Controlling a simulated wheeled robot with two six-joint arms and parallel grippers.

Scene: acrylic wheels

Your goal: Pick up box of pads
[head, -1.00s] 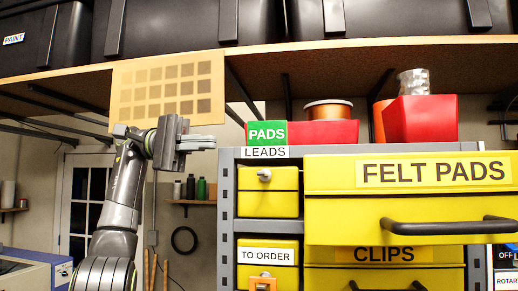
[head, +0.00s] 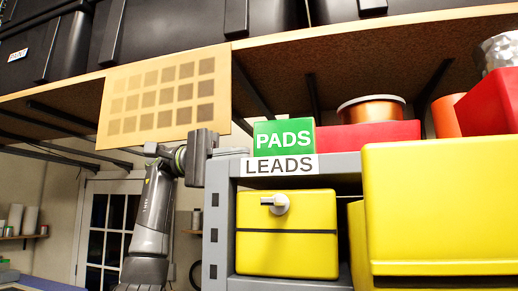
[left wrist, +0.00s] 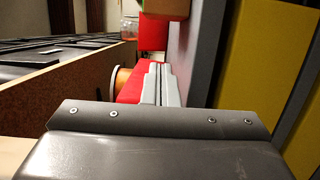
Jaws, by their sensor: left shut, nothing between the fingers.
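The box of pads is a green box labelled PADS (head: 284,137) on top of the grey shelf unit, above the LEADS label, in the head view. My left gripper (head: 238,152) is shut and empty, just left of the box at about the height of its lower edge. I cannot tell whether the fingertips touch it. In the left wrist view the closed pale fingers (left wrist: 159,84) point up the picture. A brown and green block (left wrist: 166,8), probably the box, is partly cut off at the top edge. My right gripper is not in view.
A red bin (head: 368,135) with a copper spool (head: 371,109) stands right of the box. A wooden shelf (head: 300,62) with black bins hangs above. A swatch board (head: 165,97) is behind my left arm. A yellow drawer (head: 440,205) juts out at right.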

